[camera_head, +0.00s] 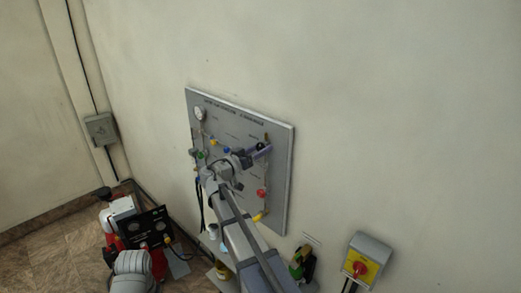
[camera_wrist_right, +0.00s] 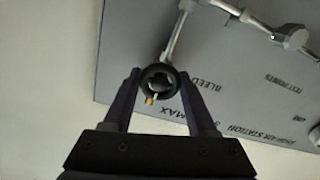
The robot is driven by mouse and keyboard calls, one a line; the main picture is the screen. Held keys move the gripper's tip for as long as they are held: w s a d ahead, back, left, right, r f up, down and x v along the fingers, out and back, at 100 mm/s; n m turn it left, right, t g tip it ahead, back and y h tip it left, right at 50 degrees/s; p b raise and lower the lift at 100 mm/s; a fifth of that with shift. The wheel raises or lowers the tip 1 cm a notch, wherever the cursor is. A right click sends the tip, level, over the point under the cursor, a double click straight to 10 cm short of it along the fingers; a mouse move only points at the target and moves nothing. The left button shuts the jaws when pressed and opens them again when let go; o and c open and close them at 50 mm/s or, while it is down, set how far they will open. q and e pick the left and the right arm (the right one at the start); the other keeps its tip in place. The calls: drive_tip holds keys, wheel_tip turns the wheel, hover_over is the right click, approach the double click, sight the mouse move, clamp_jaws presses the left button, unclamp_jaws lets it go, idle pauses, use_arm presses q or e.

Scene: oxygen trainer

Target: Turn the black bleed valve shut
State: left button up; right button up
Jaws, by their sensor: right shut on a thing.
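The black bleed valve (camera_wrist_right: 158,82) is a round black knob with a hollow centre in the right wrist view. It sits on a grey pipe beside the printed word BLEED. My right gripper (camera_wrist_right: 160,88) has one finger on each side of the knob and is shut on it. In the head view the right gripper (camera_head: 265,150) reaches the upper right of the grey panel (camera_head: 277,190), and its fingers partly hide the black valve (camera_head: 260,146). A small yellow-tipped part (camera_wrist_right: 150,101) shows below the knob. My left gripper is not in view.
The panel also carries a round gauge (camera_head: 200,114), a red knob (camera_head: 261,193) and a yellow part (camera_head: 260,216). A red and yellow switch box (camera_head: 366,262) is on the wall at right. Red equipment (camera_head: 124,222) stands on the floor at left.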

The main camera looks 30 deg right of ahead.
drive_tip(key=shift+s, duration=0.1)
drive_tip(key=o, duration=1.4)
drive_tip(key=shift+c, duration=0.2)
drive_tip(key=v, duration=0.7)
drive_tip(key=shift+a, duration=0.4)
drive_tip(key=shift+s, duration=0.1)
drive_tip(key=s+a+f+n+g+y+b, duration=0.1)
drive_tip(key=s+a+f+n+y+b, duration=0.2)
drive_tip(key=f, duration=0.6)
drive_tip(key=s+a+f+n+y+b, duration=0.25)
drive_tip(key=s+a+f+b, duration=0.2)
drive_tip(key=f, duration=0.45)
drive_tip(key=s+a+f+n+g+y+b, duration=0.1)
drive_tip(key=s+a+f+n+y+b, duration=0.25)
drive_tip(key=f, duration=0.65)
drive_tip(key=s+a+f+n+g+y+b, duration=0.1)
drive_tip(key=s+a+f+n+y+b, duration=0.2)
drive_tip(key=s+a+f, duration=0.4)
drive_tip(key=s+a+f+n+g+y+b, duration=0.2)
drive_tip(key=s+a+f+b, duration=0.4)
drive_tip(key=a, duration=0.5)
drive_tip(key=shift+s+f+n+y, duration=0.5)
drive_tip(key=shift+f+n+y, duration=0.2)
drive_tip(key=shift+y, duration=0.3)
